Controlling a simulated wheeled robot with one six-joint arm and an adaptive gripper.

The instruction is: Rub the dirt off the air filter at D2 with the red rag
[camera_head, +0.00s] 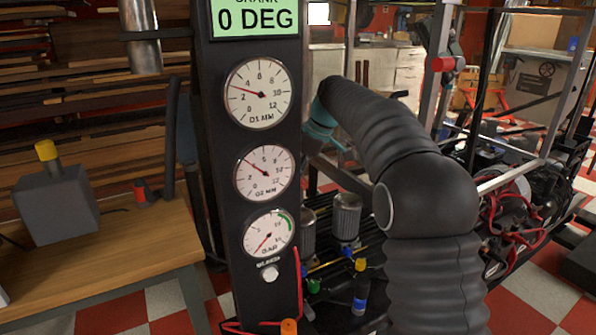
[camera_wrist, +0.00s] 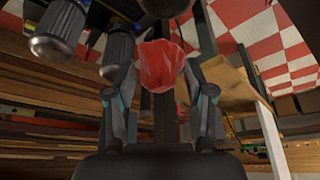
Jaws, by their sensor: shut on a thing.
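A red rag (camera_wrist: 164,62) is between the fingertips of my gripper (camera_wrist: 160,78) in the wrist view, and the gripper is shut on it. Two grey ribbed cylinders that look like air filters stand beside it: one filter (camera_wrist: 119,46) is close to the rag's left, the other filter (camera_wrist: 58,30) further left. In the head view, one filter (camera_head: 346,215) stands behind the gauge post and another (camera_head: 308,232) is partly hidden by it. I cannot tell which is at D2, nor see clear dirt. My gripper and the rag are hidden in the head view.
A black gauge post (camera_head: 228,170) with three dials and a "0 DEG" display (camera_head: 255,18) stands in front. A wooden bench (camera_head: 100,255) with a grey box (camera_head: 55,205) is at left. Metal frames and red cables (camera_head: 500,215) are at right.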

